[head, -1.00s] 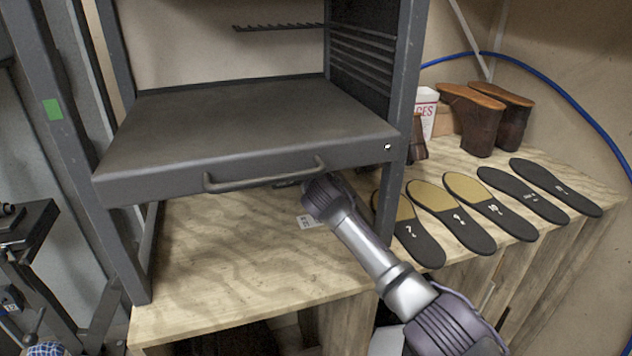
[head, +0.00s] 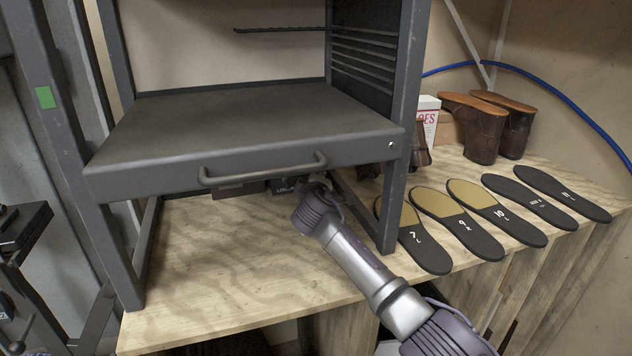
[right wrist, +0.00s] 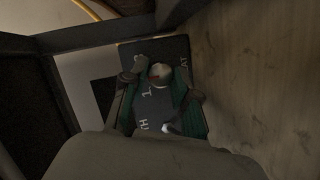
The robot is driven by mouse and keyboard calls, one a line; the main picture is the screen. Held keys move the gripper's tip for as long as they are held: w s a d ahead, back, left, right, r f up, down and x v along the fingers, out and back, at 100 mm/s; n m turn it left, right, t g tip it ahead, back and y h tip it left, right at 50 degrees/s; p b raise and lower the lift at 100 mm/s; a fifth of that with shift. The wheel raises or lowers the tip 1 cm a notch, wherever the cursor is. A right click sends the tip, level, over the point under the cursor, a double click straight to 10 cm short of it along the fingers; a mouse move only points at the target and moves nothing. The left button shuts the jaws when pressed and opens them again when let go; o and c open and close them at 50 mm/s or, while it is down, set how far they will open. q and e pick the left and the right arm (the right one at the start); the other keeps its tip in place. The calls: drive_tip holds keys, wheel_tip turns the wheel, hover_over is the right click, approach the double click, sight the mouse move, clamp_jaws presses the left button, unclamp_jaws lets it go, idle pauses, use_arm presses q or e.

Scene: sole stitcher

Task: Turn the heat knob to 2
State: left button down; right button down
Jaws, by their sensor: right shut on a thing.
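The heat control panel (right wrist: 176,56) is dark with pale lettering, partly readable as "AT" and a "1". The rounded pale knob (right wrist: 161,72) has a small red mark on it, and its setting cannot be read. In the head view, part of the panel (head: 286,186) shows under the drawer-like shelf, and the knob is hidden. My right gripper (right wrist: 161,88) has its fingers on either side of the knob, shut on it. In the head view, its fingertips are hidden behind my wrist. My left gripper is not in view.
The grey metal shelf (head: 240,115) with its bar handle (head: 262,172) overhangs the panel, and the frame's right leg (head: 391,215) stands close to my right arm. Black and tan insoles (head: 468,222) and brown boots (head: 480,125) are at the right. The wooden tabletop (head: 220,260) is clear in front.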

drive_tip(key=shift+f, duration=0.1)
drive_tip(key=c, duration=0.9)
unclamp_jaws()
drive_tip(key=v, duration=1.2)
drive_tip(key=shift+s+a, duration=0.1)
